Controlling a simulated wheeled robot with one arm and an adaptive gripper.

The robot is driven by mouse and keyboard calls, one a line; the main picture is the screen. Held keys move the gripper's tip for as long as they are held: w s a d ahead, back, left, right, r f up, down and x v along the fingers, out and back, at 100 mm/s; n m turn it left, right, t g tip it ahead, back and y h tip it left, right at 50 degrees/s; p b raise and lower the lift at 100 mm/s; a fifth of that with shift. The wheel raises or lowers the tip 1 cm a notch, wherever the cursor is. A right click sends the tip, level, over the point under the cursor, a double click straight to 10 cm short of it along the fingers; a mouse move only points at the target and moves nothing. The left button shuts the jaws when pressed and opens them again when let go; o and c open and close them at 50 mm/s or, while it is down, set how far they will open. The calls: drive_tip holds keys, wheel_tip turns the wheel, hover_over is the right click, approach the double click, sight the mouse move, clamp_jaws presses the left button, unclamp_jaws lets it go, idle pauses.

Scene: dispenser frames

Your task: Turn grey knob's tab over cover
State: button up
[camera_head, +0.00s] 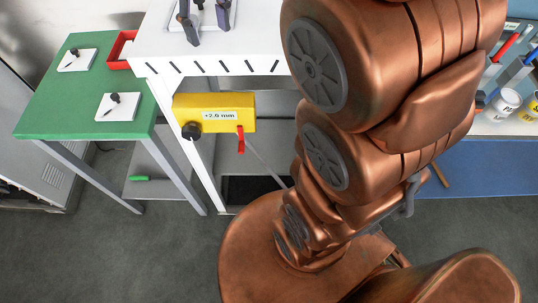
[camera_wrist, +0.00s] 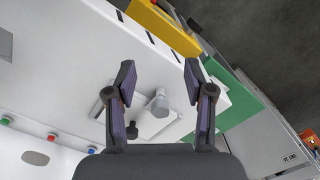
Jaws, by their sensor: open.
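My gripper (camera_wrist: 160,78) is open, with one finger on each side of a grey knob (camera_wrist: 160,103) in the wrist view. The knob stands on a pale plate (camera_wrist: 183,124) on the white bench top. I see no contact between fingers and knob. A small black knob (camera_wrist: 131,131) is beside it, near the left finger. I cannot clearly make out the grey knob's tab or the cover. In the head view my gripper (camera_head: 206,22) is at the top edge, over the white bench, and the grey knob is not clearly visible there.
A yellow box (camera_head: 215,104) marked "+2.6 mm", with a black dial (camera_head: 191,131) and red lever (camera_head: 241,140), hangs at the bench front. A green table (camera_head: 65,105) with two white plates stands left, beside a red tray (camera_head: 119,50). Colored buttons (camera_wrist: 52,136) line the wrist view's lower left.

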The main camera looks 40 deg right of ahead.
drive_tip(key=s+f+g+b, duration=0.1)
drive_tip(key=s+f+b, duration=0.2)
drive_tip(key=s+f, duration=1.6)
drive_tip(key=shift+a+m, duration=0.4)
drive_tip(key=shift+s+f, duration=0.4)
drive_tip(key=shift+s, duration=0.15)
idle(0.6)
